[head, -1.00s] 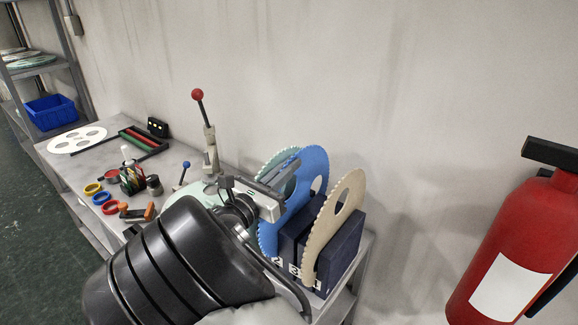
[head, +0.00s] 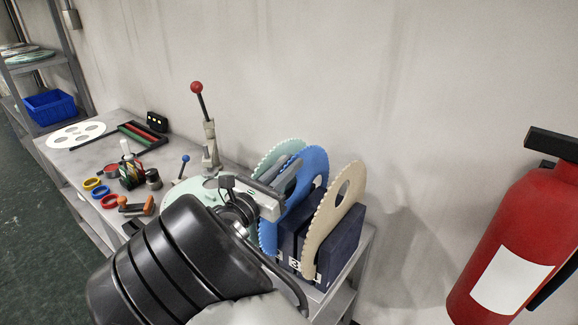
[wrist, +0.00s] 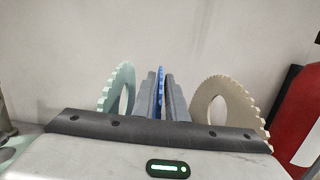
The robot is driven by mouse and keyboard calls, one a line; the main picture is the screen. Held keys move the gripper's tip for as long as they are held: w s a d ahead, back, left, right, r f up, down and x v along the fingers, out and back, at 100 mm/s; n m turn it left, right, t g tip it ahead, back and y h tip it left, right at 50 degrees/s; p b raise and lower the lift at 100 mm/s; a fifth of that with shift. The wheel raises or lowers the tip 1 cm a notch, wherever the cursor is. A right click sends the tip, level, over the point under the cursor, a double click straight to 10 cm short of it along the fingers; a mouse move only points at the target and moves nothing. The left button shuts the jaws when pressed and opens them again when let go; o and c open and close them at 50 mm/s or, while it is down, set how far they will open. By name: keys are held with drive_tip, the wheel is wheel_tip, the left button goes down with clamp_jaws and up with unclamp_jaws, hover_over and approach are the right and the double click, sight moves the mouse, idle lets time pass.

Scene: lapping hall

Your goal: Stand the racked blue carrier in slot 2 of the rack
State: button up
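The blue carrier (head: 313,168) is a thin toothed disc standing upright between a pale green carrier (head: 271,160) and a beige carrier (head: 325,225). My gripper (head: 292,175) is shut on the blue carrier's upper part. In the wrist view the blue carrier (wrist: 161,82) shows edge-on between my two fingers (wrist: 162,100). The dark blue rack (head: 345,245) stands under the carriers at the bench's right end; a "3" label shows on its front. The blue carrier's lower edge is at the rack, but its seating in the slot is hidden by my arm and the rack.
A lever with a red ball (head: 196,88) stands behind my arm. Coloured rings (head: 92,184), small tools and a white disc (head: 75,137) lie on the bench (head: 80,158) at left. A red fire extinguisher (head: 505,235) is at right. The wall is close behind.

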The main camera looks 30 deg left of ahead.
drive_tip(key=shift+o, duration=1)
drive_tip(key=shift+f, duration=0.1)
drive_tip(key=s+a+f, duration=0.1)
drive_tip(key=s+f, duration=0.1)
drive_tip(key=s, duration=1.5)
drive_tip(key=shift+a, duration=0.2)
drive_tip(key=shift+s, duration=0.2)
